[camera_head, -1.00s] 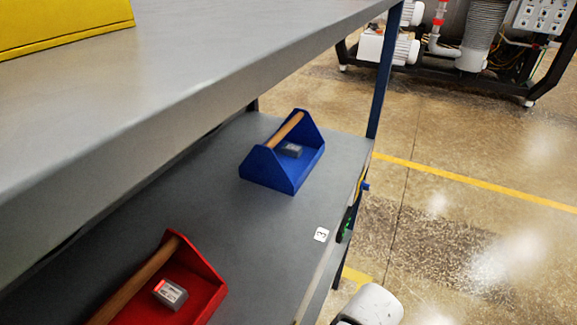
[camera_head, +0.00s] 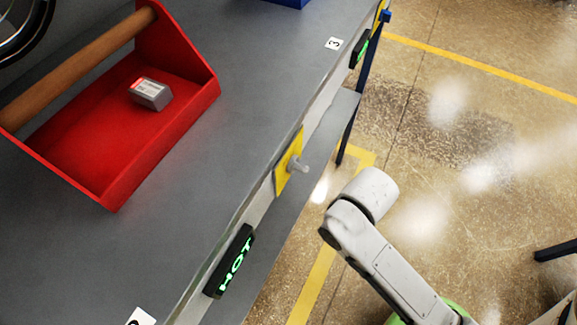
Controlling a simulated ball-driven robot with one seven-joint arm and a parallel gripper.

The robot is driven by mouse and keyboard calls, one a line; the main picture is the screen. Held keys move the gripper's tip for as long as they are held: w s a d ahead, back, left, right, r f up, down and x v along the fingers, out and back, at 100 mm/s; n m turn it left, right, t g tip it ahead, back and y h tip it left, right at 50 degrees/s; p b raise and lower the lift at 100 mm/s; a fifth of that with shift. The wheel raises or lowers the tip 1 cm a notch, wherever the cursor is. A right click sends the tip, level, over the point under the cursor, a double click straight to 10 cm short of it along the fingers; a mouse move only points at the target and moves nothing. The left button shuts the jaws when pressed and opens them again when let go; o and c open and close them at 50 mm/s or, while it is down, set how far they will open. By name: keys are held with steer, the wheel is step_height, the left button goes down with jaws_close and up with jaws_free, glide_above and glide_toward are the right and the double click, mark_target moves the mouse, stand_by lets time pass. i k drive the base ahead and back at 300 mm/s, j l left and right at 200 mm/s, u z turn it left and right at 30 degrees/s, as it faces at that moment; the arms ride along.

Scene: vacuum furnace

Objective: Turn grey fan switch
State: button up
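A small grey switch knob (camera_head: 299,165) sticks out from a yellow plate (camera_head: 287,163) on the front edge of the shelf. It looks like the grey fan switch. A part of my white arm (camera_head: 362,195) shows to the right of the knob, apart from it, over the floor. My gripper itself cannot be made out in this view.
A lit green HOT sign (camera_head: 235,262) is on the shelf edge below the grey switch. A blue knob (camera_head: 385,16) and another lit sign (camera_head: 361,49) are farther up the edge. A red tray (camera_head: 165,150) with a grey box (camera_head: 150,93) stands on the shelf (camera_head: 250,110). Floor at right is largely clear.

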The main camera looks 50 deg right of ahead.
mark_target(294, 164)
steer(key=l+u, duration=0.15)
steer(key=u, duration=0.25)
steer(key=l+u, duration=0.15)
steer(key=u, duration=0.2)
steer(key=k+l+u, duration=0.1)
steer(key=u, duration=0.3)
steer(key=k+l+u, duration=0.1)
steer(key=u, duration=0.3)
steer(key=k+l, duration=0.15)
